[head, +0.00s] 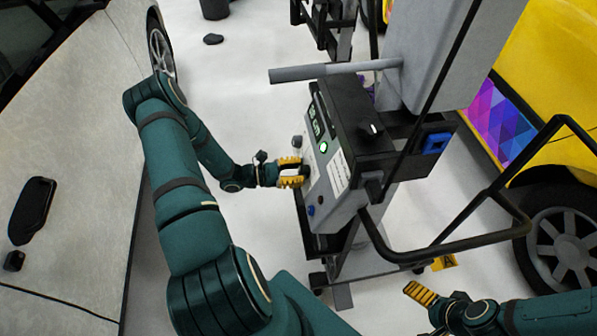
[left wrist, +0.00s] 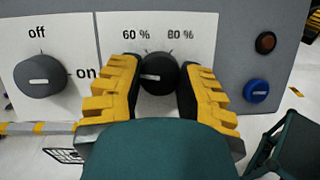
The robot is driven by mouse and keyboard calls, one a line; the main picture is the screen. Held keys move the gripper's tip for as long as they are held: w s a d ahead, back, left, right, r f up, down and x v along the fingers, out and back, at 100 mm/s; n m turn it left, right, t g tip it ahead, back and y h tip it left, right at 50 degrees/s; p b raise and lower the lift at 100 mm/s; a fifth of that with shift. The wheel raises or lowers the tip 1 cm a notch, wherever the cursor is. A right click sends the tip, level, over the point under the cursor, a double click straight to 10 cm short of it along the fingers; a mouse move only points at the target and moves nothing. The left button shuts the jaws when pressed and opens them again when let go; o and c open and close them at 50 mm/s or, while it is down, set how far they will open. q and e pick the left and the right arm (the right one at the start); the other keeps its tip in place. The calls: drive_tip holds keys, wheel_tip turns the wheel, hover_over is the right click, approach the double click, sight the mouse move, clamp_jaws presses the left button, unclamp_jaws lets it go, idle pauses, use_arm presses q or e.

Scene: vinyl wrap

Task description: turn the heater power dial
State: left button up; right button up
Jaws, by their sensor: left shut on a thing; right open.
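The heater power dial (left wrist: 158,74) is a dark round knob on a white panel with "60 %" and "80 %" printed above it. Its pale mark lies left of its middle. The yellow fingers of my left gripper (left wrist: 161,82) are shut on the dial from both sides. In the head view my left gripper (head: 291,171) meets the side of the grey control box (head: 345,207), and the dial is hidden behind the fingers. My right gripper (head: 425,297) is low in the head view, away from the box, open and empty.
An off/on knob (left wrist: 40,75) sits left of the dial. A red-brown button (left wrist: 266,42) and a blue button (left wrist: 257,90) are to its right. A black handle frame (head: 470,238) juts out near my right arm. A silver car (head: 75,180) and a yellow vehicle (head: 540,70) flank the heater.

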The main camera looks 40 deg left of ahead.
use_arm(q)
drive_tip(key=m+g, duration=0.1)
drive_tip(key=m, duration=0.2)
drive_tip(key=m+g+h+b, duration=0.1)
drive_tip(key=m, duration=0.2)
drive_tip(key=shift+w+m+g, duration=0.15)
drive_tip(key=shift+m+g, duration=0.15)
drive_tip(key=shift+m, duration=0.1)
drive_tip(key=shift+r+m+g+h+b, duration=0.15)
drive_tip(key=shift+m+g+b, duration=0.3)
drive_tip(key=shift+m, duration=0.9)
drive_tip(key=shift+f+m+g+h+b, duration=0.1)
drive_tip(key=shift+m+g+h+b, duration=0.15)
drive_tip(key=shift+m+g, duration=0.75)
drive_tip(key=shift+d+m+t, duration=0.1)
drive_tip(key=shift+m+t, duration=0.15)
drive_tip(key=shift+m, duration=0.3)
drive_tip(key=o, duration=1.3)
drive_tip(key=shift+c, duration=0.2)
drive_tip(key=v, duration=1.2)
drive_tip(key=shift+r, duration=0.1)
